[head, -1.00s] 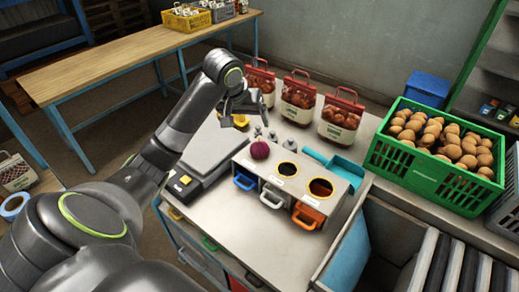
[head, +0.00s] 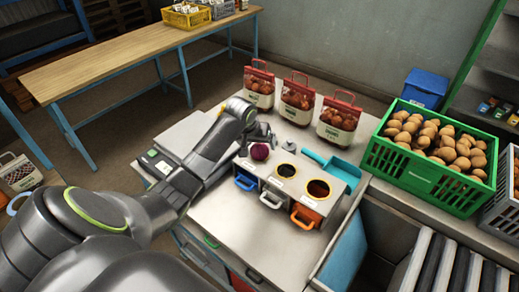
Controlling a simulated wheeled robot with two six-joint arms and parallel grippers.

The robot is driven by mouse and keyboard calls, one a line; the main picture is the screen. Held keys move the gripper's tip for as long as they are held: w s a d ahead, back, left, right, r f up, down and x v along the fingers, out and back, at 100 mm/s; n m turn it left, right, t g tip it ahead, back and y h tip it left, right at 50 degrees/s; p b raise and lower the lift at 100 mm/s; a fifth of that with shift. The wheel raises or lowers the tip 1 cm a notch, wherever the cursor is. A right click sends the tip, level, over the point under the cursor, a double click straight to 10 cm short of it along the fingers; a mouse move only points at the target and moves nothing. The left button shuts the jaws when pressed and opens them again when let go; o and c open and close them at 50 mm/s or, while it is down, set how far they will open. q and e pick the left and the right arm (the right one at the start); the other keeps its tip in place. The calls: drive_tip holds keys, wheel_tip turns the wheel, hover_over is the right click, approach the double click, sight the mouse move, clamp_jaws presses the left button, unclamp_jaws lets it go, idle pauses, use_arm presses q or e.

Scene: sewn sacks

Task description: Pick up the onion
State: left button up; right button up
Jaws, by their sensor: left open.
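The onion (head: 260,151) is round and purple-red. It sits at the left hole on top of a grey box with three holes and three coloured handles (head: 304,182). My left gripper (head: 262,138) is open, just behind and above the onion, close to it. Whether a finger touches it I cannot tell. My right gripper is not in view.
Three red sacks (head: 297,100) stand along the back of the bench. A blue scoop (head: 335,165) lies behind the box. A green crate of potatoes (head: 430,155) is on the right. A roller conveyor (head: 455,265) is at the lower right.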

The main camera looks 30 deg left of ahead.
sight(258, 146)
use_arm(q)
drive_tip(key=shift+p+x, duration=0.55)
drive_tip(key=shift+x, duration=1.45)
drive_tip(key=shift+s, duration=0.1)
drive_tip(key=shift+r, duration=0.1)
drive_tip(key=c, duration=1.2)
